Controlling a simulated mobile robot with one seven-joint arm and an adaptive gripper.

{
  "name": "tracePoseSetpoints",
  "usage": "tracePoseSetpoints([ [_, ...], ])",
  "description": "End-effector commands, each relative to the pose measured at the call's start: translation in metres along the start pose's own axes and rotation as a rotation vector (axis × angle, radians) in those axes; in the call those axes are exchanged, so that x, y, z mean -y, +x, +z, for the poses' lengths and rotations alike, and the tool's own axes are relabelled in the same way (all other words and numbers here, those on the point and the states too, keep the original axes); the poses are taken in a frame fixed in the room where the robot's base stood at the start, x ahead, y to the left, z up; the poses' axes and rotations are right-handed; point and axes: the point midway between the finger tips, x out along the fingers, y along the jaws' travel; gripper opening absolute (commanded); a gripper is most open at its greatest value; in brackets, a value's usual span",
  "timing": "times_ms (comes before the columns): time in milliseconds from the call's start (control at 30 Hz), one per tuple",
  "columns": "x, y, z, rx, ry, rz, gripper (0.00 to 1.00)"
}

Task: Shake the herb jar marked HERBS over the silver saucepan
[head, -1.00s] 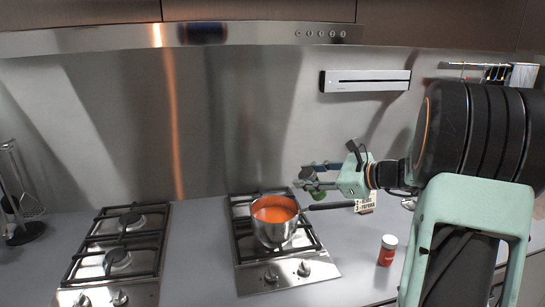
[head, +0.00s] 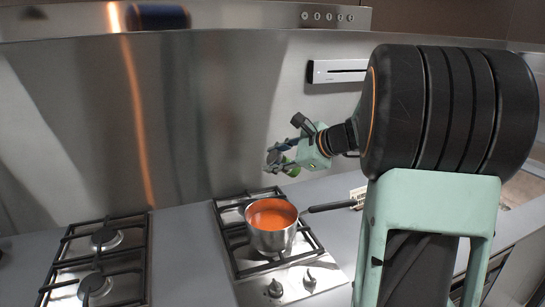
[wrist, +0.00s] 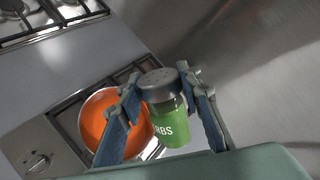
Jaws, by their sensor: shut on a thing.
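My gripper (head: 282,158) is shut on the green herb jar (wrist: 168,121). The jar has a grey perforated cap, and the letters "RBS" show on its side in the wrist view. The jar's green body also shows in the head view (head: 292,171), partly hidden by the fingers. The jar looks tilted; I cannot tell how far. The silver saucepan (head: 272,243), holding orange-red sauce (wrist: 97,118), sits on the right hob. My gripper and the jar are in the air above and behind the pan in the head view, apart from it.
The pan's dark handle (head: 332,206) points right, towards a small label card (head: 358,195). A second hob (head: 97,262) is at the left, with clear counter between. The steel back wall (head: 220,120) stands close behind my gripper.

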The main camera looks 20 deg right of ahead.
Motion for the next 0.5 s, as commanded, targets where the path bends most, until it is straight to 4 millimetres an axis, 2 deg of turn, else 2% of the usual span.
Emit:
tracePoseSetpoints([
  [167, -0.015, 0.012, -0.014, -0.103, -0.133, 0.0, 0.06],
  [500, -0.019, 0.015, -0.019, -0.335, -0.42, 0.001, 0.06],
])
